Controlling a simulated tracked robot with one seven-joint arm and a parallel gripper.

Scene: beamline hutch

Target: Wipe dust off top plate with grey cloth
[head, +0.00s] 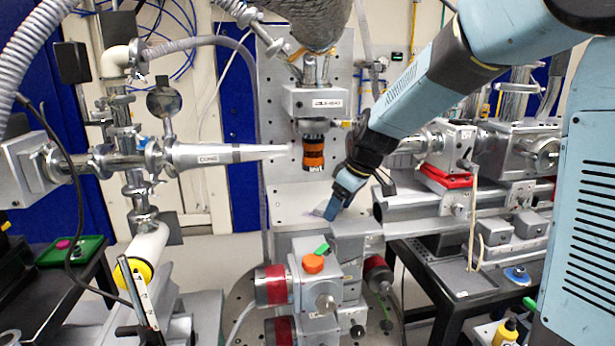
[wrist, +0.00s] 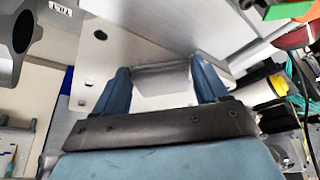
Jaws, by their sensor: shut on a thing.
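The top plate (head: 288,207) is a pale grey flat surface in the middle of the head view, on top of the stage stack. My gripper (head: 333,208) reaches down from the upper right to the plate's right part. In the wrist view, its two blue fingers (wrist: 163,82) hold the grey cloth (wrist: 163,76) between them. In the head view only a small edge of the cloth (head: 321,211) shows beside the fingertips, low at the plate. I cannot tell whether the cloth touches the plate. Dust cannot be made out at this size.
A black and orange cylinder (head: 314,155) hangs above the plate. A silver cone (head: 215,154) points at it from the left. A rail with a red-based block (head: 446,176) stands close on the right.

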